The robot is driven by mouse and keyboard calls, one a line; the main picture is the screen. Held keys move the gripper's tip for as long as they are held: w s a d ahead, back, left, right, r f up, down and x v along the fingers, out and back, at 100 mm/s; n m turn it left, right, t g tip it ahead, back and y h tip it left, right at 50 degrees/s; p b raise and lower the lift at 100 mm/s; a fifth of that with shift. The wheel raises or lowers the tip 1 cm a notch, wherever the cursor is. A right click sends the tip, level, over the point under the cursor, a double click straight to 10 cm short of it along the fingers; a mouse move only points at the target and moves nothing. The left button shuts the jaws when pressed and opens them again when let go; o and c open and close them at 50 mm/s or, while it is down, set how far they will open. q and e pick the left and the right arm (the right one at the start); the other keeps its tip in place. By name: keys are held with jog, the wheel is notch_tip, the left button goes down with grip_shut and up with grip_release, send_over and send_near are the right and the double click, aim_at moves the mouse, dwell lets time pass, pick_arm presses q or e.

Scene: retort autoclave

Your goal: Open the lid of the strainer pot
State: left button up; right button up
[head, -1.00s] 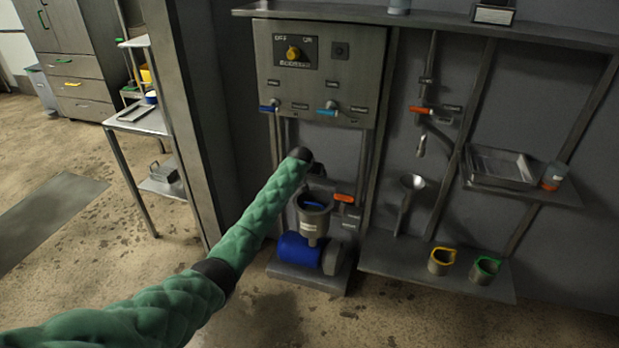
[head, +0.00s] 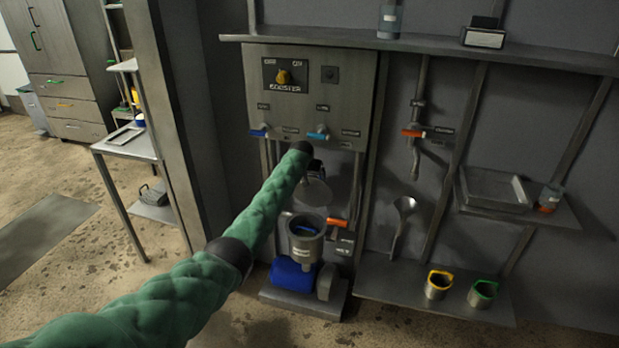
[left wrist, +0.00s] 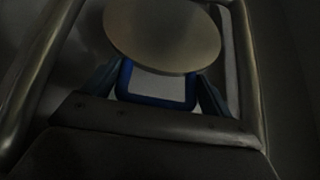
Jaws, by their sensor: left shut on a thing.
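The strainer pot (head: 305,246) is a grey metal cylinder low on the wall, in the middle of the head view. Its mouth is uncovered and something blue (head: 301,229) shows inside. Its lid (head: 313,193), a round grey disc, is above the pot's back rim, tilted with its face toward me. My left gripper (head: 313,173) is above the pot, partly hidden by my arm. In the left wrist view, the lid (left wrist: 162,35) shows past the fingers, which are shut on its blue handle (left wrist: 157,88). Whether the lid still joins the pot is unclear. My right gripper is out of view.
A blue motor (head: 292,275) sits on a plinth below the pot. An orange-handled valve (head: 338,222) is close at the pot's right. The booster panel (head: 310,95) is above. Cups (head: 438,286) stand on the low shelf at right. A metal post (head: 172,120) rises at left.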

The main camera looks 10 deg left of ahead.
pick_arm(q)
jog(key=shift+w+d+r, duration=0.1)
jog(key=shift+d, duration=0.25)
jog(key=o, duration=1.1)
jog(key=shift+a, duration=0.15)
jog(key=shift+b+v, duration=0.45)
jog(key=shift+v, duration=3.4)
